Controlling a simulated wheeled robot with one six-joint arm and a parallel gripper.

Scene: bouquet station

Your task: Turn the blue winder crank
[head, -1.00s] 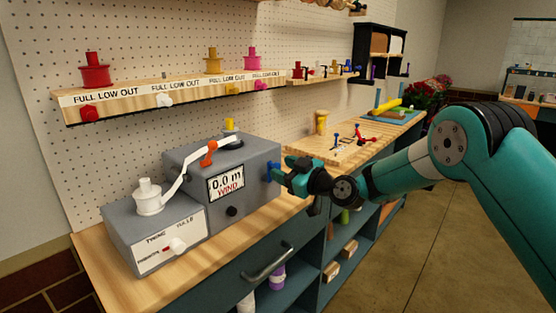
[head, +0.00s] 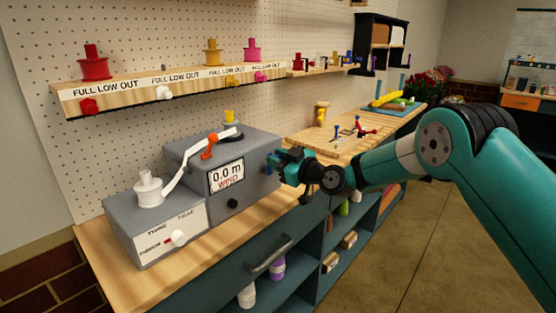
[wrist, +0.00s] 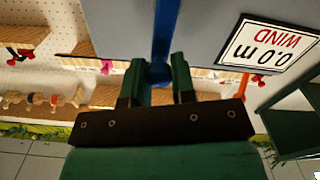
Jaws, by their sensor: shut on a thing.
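The grey winder box (head: 235,170) stands on the wooden bench, its display (head: 226,177) reading 0.0 m WIND. The blue crank (head: 268,168) is on the box's right side, mostly hidden behind my gripper in the head view. In the wrist view the blue crank arm (wrist: 166,35) runs down to a knob (wrist: 159,73) between my fingers. My gripper (wrist: 160,80) is shut on that knob; it also shows at the box's right side in the head view (head: 280,162). White ribbon runs from the white spool (head: 149,190) over the box past an orange lever (head: 209,148).
A lower grey box with a red and white switch (head: 175,238) stands to the left. A shelf of coloured spools (head: 170,90) hangs on the pegboard behind. A wooden board with small tools (head: 350,137) lies beyond my gripper. Open floor is at right.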

